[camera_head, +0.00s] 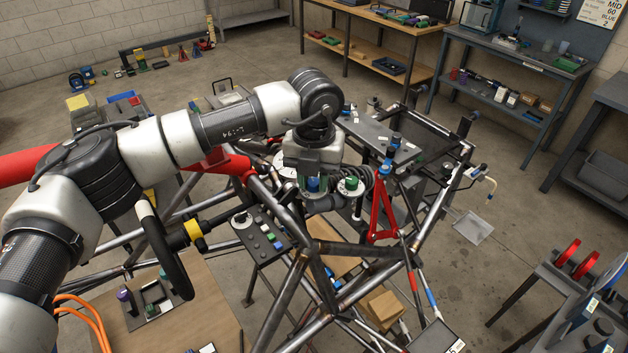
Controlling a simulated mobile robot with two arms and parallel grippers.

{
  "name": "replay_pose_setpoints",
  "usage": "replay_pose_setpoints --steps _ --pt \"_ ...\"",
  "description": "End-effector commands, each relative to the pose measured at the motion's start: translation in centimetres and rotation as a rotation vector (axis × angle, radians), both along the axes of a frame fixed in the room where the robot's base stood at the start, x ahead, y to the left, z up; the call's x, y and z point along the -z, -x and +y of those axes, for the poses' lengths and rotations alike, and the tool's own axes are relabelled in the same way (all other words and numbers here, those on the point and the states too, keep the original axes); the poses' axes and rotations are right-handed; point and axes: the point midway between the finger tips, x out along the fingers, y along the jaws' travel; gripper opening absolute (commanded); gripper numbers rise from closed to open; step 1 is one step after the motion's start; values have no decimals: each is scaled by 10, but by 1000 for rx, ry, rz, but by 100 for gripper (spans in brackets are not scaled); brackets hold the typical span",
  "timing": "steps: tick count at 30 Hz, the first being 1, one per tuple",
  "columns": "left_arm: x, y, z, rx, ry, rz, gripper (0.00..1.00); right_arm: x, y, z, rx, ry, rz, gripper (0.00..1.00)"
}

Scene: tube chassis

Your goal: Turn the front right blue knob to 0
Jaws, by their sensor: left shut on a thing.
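My left arm reaches in from the left, and its gripper (312,183) points down over the middle of the tube chassis. It is shut on a blue knob (313,185), which shows between the fingers above a pale round dial. The knob's pointer and the dial marks are too small or hidden to read. A green knob (351,183) on a white dial stands just to the right, apart from the gripper. My right gripper is not in view.
Steel chassis tubes (350,248) surround the gripper below and in front. A red wishbone (383,212) stands to the right. A dark switch panel (262,238) lies to the lower left. Workbenches (520,62) stand at the back; open floor lies to the right.

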Motion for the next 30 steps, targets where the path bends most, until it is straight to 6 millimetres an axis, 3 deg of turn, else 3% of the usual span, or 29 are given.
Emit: replay_pose_setpoints --steps 1,15,30 --pt "4 0 0 26 1 -3 3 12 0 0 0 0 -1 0" --pt "5 0 -1 434 1 -3 3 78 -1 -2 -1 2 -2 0" --pt "1 0 -1 905 1 -2 3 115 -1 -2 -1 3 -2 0"
